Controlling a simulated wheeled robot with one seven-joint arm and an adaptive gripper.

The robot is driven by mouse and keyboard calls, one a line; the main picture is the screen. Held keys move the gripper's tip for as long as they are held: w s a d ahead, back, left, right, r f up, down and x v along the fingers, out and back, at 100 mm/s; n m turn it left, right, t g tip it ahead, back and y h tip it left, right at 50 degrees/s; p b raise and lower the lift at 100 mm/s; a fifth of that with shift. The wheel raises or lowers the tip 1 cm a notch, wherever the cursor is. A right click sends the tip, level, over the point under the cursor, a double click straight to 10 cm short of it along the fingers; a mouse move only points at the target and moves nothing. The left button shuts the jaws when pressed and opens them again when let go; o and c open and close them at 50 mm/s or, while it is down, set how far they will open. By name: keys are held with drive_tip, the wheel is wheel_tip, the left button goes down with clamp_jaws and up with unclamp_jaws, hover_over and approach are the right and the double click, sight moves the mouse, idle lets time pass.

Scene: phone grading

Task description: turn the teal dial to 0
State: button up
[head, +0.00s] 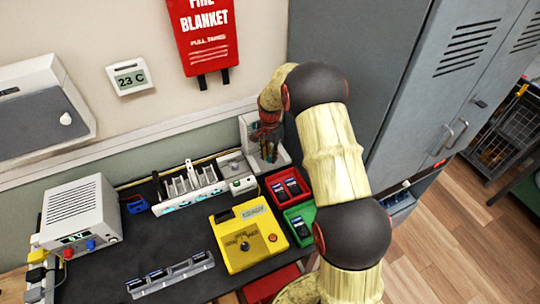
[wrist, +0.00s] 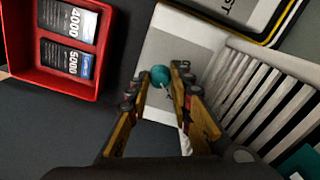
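The teal dial (wrist: 160,74) is a small round knob on a light grey panel (wrist: 158,48) in the wrist view. My gripper (wrist: 162,68) is open, with one finger on each side of the dial. The dial sits closer to the right finger; I cannot tell whether either finger touches it. Small dark marks show on the panel beside the right fingertip, partly covered, and I cannot read the dial's setting. In the head view my gripper (head: 269,152) is low at the back of the table, by a white unit (head: 247,127). The dial cannot be made out there.
A white slotted rack (head: 185,188) and a yellow tester (head: 228,233) stand to the left. A grey locker (head: 365,60) rises at right.

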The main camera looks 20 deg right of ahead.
clamp_jaws()
drive_tip(key=shift+n, duration=0.3)
drive_tip(key=n+p, duration=0.2)
drive_tip(key=n, duration=0.1)
drive_tip(key=shift+r+n, duration=0.1)
drive_tip(key=shift+n, duration=0.2)
drive_tip(key=n+p, duration=0.1)
drive_tip(key=n, duration=0.3)
drive_tip(key=shift+n, duration=0.3)
drive_tip(key=n+p, duration=0.1)
drive_tip(key=n, duration=0.3)
drive_tip(key=shift+n+p, duration=0.6)
drive_tip(key=shift+n, duration=2)
drive_tip(key=o, duration=0.6)
unclamp_jaws()
